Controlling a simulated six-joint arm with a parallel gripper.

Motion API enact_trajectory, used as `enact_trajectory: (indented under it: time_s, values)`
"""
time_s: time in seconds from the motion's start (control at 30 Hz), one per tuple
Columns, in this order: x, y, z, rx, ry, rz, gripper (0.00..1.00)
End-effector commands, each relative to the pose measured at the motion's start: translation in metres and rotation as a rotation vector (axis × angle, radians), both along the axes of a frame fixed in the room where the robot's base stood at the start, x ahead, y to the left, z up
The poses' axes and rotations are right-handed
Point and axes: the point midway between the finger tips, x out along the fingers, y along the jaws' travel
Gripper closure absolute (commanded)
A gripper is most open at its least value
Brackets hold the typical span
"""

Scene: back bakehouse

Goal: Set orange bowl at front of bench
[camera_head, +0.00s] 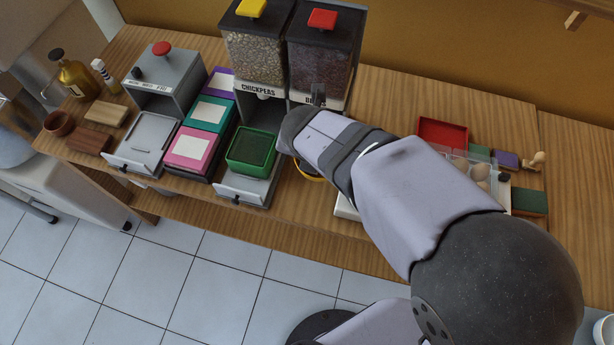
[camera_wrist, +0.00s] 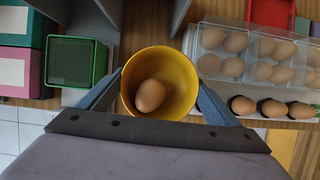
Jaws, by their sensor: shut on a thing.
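The orange bowl (camera_wrist: 186,66) is between the two fingers of my gripper (camera_wrist: 160,82) in the wrist view, and the gripper is shut on it. One brown egg (camera_wrist: 151,95) lies inside the bowl. In the head view only a small sliver of the bowl (camera_head: 312,179) shows; my arm hides the rest and the fingers. The wooden bench (camera_head: 400,85) runs across the head view. The bowl is near its front side, right of the green container. I cannot tell whether the bowl touches the bench.
A green container (camera_head: 251,150) on a grey tray is left of the bowl. Egg cartons (camera_wrist: 250,50) with several eggs are to its right. Chickpeas (camera_head: 255,45) and beans (camera_head: 322,55) dispensers stand behind. A red tray (camera_head: 442,132) is back right. Tiled floor (camera_head: 190,260) lies in front.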

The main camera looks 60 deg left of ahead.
Motion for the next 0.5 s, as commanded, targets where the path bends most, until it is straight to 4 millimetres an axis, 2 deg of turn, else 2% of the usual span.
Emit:
enact_trajectory:
  time_s: [0.2,0.5]
  values:
    - [-0.010,0.010,-0.007,0.001,0.001,0.203,0.39]
    - [-0.018,0.018,-0.012,0.002,0.002,0.381,0.39]
